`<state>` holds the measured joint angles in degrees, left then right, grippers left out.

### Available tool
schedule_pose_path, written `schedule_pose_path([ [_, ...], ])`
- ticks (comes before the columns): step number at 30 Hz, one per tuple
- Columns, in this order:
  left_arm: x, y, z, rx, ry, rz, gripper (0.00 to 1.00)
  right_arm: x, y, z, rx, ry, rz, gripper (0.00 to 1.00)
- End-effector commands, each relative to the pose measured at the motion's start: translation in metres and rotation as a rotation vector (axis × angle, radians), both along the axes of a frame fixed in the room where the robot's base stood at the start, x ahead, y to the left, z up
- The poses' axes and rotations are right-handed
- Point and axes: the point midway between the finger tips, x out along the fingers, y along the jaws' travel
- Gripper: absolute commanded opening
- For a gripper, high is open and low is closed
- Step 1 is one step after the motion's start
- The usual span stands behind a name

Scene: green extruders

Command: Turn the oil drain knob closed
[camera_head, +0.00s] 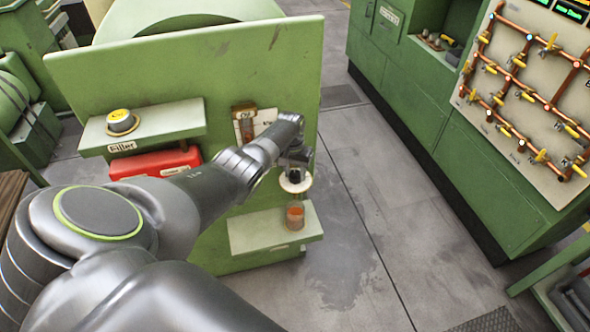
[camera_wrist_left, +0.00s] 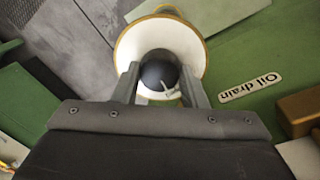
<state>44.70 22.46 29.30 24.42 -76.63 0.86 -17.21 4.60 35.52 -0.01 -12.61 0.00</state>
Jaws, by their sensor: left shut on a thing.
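The oil drain knob (camera_wrist_left: 160,75) is a dark round knob in the left wrist view, in front of a white disc (camera_wrist_left: 142,42) with a yellow-brown rim. My left gripper (camera_wrist_left: 160,82) is shut on the knob, one finger on each side of it. A small light pointer mark shows on the knob. An "Oil drain" label (camera_wrist_left: 250,87) is on the green panel beside it. In the head view my left gripper (camera_head: 296,168) is at the white disc (camera_head: 296,182), and the wrist hides most of the knob. My right gripper is not in view.
A jar with orange liquid (camera_head: 295,215) stands on a lower green shelf (camera_head: 262,232) below the disc. A pipe panel (camera_head: 535,85) stands right, across clear floor.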

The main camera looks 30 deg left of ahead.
Motion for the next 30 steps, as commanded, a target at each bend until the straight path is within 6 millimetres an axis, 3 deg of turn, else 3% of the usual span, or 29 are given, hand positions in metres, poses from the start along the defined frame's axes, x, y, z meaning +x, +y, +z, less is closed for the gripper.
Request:
schedule_pose_path([
  [21, 0.0013, 0.0001, 0.0014, 0.001, -0.003, 0.069, 0.16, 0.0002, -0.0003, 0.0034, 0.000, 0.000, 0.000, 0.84],
  [22, 0.0013, 0.0001, 0.0014, 0.001, -0.003, 0.069, 0.42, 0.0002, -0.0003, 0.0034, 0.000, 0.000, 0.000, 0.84],
  [26, 0.0010, 0.0001, 0.0011, 0.001, -0.002, 0.069, 0.59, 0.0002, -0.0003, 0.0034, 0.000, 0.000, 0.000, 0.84],
  [30, 0.0006, 0.0001, 0.0007, 0.000, -0.002, 0.068, 0.60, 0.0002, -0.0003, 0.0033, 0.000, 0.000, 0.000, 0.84],
])
